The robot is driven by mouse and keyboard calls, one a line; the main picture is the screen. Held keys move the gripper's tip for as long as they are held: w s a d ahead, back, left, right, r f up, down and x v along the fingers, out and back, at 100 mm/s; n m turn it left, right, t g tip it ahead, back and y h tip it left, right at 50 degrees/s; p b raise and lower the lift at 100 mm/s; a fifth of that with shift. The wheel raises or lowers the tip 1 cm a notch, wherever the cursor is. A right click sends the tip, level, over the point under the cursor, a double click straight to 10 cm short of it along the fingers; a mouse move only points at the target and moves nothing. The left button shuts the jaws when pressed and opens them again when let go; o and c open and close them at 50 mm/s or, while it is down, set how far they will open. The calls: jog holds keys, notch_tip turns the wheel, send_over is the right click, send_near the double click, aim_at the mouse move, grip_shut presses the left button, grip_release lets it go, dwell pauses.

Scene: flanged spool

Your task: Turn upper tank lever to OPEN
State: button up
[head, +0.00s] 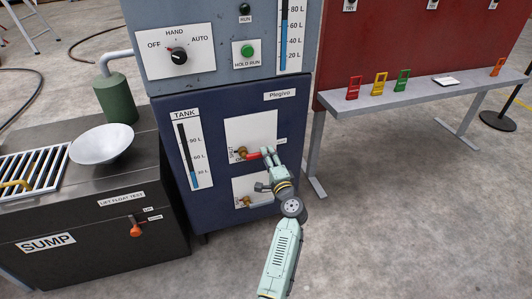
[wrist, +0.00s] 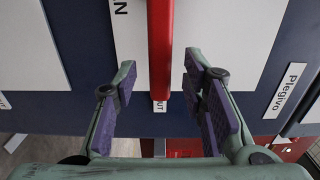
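The upper tank lever (head: 253,156) is a red handle on a brass valve on the upper white plate (head: 249,128) of the dark blue tank panel. It points right, roughly level. In the wrist view the red lever (wrist: 160,45) runs down from the top edge, between my fingers. My gripper (head: 268,156) is at the lever's free end. In the wrist view my gripper (wrist: 162,88) is open, with a gap on each side of the lever. The valve's small labels are too small to read fully in the head view.
A second brass valve (head: 245,201) is on the lower white plate, partly behind my arm. The sump unit (head: 150,190) with a white bowl (head: 102,144) stands left. A grey bench (head: 420,98) with coloured tags stands right. Floor at the lower right is clear.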

jog(key=shift+x, duration=1.4)
jog(key=shift+s, duration=0.1)
jog(key=shift+c, duration=0.3)
grip_shut()
